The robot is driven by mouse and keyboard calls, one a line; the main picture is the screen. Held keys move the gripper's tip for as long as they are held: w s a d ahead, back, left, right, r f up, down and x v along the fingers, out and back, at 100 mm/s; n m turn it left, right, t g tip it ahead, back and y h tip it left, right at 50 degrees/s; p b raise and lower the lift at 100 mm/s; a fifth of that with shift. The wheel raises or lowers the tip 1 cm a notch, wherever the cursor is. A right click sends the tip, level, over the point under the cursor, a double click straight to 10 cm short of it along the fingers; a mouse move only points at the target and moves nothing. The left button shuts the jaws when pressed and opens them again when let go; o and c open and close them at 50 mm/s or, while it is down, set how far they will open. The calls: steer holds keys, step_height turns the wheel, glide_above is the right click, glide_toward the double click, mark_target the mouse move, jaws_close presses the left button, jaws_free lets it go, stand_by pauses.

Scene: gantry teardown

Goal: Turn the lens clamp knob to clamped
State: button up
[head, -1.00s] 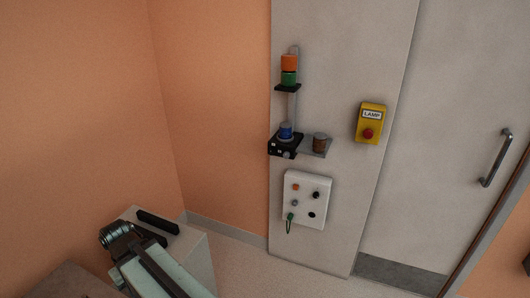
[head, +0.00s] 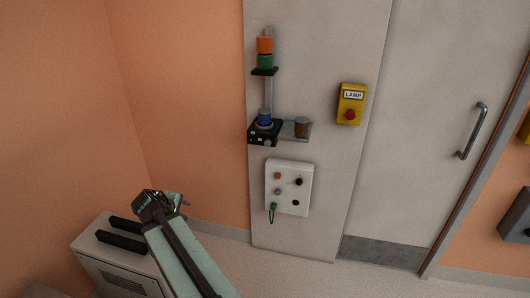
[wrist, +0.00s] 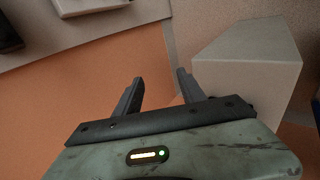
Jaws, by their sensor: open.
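A black clamp block (head: 265,132) is mounted on the pale wall panel, with a blue ringed cylinder (head: 264,119) standing on it. A small light knob (head: 267,142) shows on the block's front; its setting is too small to read. My gripper (head: 182,199) is low and left of the block, well apart from it. In the wrist view my gripper (wrist: 160,88) has its two dark fingers spread with nothing between them. The knob cannot be made out in the wrist view.
An orange and a green cylinder (head: 265,53) stand on a shelf above the block. A brown cylinder (head: 302,127) sits on a grey plate to its right. A pale cabinet (head: 95,245) stands lower left.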

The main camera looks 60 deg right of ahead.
steer(key=s+d+r+n+h+b, duration=0.1)
steer(key=s+d+n+h, duration=0.1)
steer(key=d, duration=0.5)
steer(key=s+d+r+n+h+b, duration=0.1)
steer(key=d+r+h, duration=0.1)
steer(key=d, duration=0.5)
steer(key=n+t+h+b, duration=0.25)
steer(key=n+h, duration=0.35)
steer(key=n, duration=0.7)
glide_toward(267, 144)
steer(key=d, duration=0.2)
steer(key=x, duration=0.7)
steer(key=shift+w+d, duration=0.3)
steer(key=shift+w, duration=0.05)
steer(key=shift+a, duration=0.1)
steer(key=shift+m, duration=0.3)
jaws_close()
steer(key=shift+a, duration=0.1)
